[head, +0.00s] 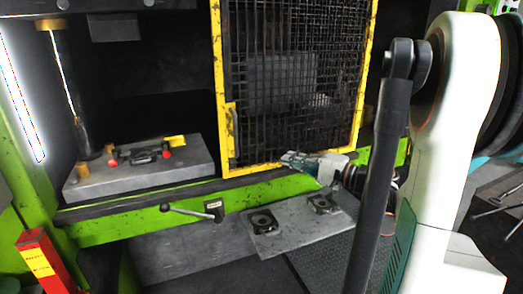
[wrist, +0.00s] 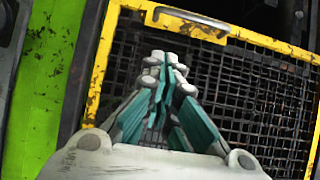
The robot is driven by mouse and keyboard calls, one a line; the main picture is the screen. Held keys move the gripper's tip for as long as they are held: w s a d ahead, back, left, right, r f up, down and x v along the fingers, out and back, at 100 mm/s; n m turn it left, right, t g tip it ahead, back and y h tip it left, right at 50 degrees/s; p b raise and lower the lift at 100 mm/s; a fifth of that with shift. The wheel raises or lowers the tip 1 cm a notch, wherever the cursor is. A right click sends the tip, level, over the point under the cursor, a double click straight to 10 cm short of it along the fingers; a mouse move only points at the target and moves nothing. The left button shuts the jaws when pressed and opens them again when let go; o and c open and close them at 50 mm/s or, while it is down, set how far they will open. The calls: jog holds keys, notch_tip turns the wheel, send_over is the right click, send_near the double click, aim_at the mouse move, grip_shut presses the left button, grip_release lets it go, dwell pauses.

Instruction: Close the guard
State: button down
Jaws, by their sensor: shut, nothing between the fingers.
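The guard is a yellow-framed panel of dark wire mesh (head: 217,60). In the head view it covers the right part of the press front, and the opening to its left is uncovered. My gripper (head: 286,158) is shut and empty, in front of the guard's lower mesh, right of and below the handle. The wrist view shows its fingertips (wrist: 165,62) together over the mesh. I cannot tell whether they touch it.
A grey die block (head: 140,171) with red-ended parts sits in the open left bay. A lever (head: 193,211) juts from the green front beam. A grey plate (head: 290,228) with two black fittings lies below my gripper. A red-yellow post (head: 42,264) stands lower left.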

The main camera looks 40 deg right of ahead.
jog(key=shift+s+a+b+x, duration=0.15)
jog(key=shift+a+b+x, duration=0.3)
jog(key=shift+x, duration=1.6)
jog(key=shift+s+a+b+x, duration=0.15)
jog(key=shift+a+b+x, duration=0.25)
jog(key=shift+x, duration=1.7)
jog(key=shift+s+a+b+x, duration=0.2)
jog(key=shift+a+b+x, duration=0.25)
jog(key=shift+x, duration=1.6)
jog(key=shift+r, duration=0.15)
